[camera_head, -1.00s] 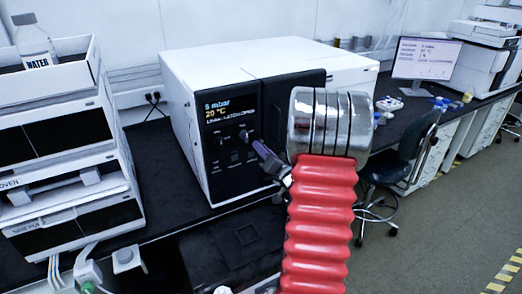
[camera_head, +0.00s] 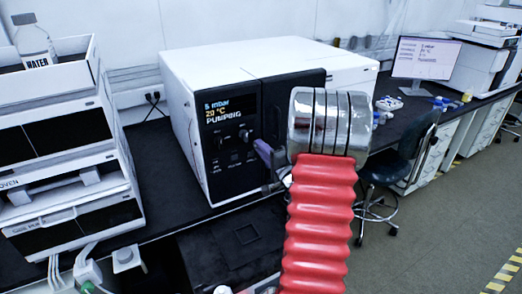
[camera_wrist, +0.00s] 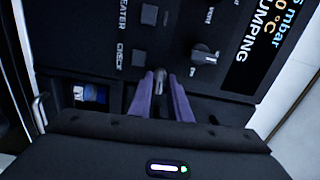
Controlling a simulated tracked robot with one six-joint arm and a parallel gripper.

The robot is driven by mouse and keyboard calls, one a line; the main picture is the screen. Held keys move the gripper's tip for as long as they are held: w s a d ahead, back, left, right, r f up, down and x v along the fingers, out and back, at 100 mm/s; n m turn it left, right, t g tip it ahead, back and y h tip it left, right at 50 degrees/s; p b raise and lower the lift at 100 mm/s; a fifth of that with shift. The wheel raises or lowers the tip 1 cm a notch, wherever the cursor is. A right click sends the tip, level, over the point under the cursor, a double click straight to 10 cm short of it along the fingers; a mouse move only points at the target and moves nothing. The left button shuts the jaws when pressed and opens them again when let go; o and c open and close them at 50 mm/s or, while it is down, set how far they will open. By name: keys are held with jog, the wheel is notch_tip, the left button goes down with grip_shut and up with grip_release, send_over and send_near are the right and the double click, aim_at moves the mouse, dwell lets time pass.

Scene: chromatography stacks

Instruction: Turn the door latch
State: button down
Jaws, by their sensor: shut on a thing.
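The white oven-like instrument (camera_head: 232,65) with a dark front stands on the bench in the head view. Its display (camera_head: 230,107) reads 5 mbar, 20 °C and PUMPING. In the wrist view, the grey latch (camera_wrist: 160,76) sits on the dark front, between the two purple fingers of my gripper (camera_wrist: 161,92). The fingers are shut on the latch, close to the panel. In the head view, a purple finger of my gripper (camera_head: 266,155) shows at the front, and my red arm hides the rest. The latch is hidden there.
A stacked white unit (camera_head: 60,130) with a water bottle (camera_head: 34,42) stands at the left. A monitor (camera_head: 427,58) and a chair (camera_head: 400,160) are to the right. Knobs (camera_wrist: 203,54) and buttons (camera_wrist: 138,58) lie close to my fingers on the panel.

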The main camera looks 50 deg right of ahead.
jog(key=shift+d+f+m, duration=0.1)
jog(key=shift+m, duration=0.4)
jog(key=c, duration=1.8)
grip_release()
jog(key=shift+c, duration=0.2)
jog(key=v, duration=1.4)
jog(key=shift+w, duration=0.1)
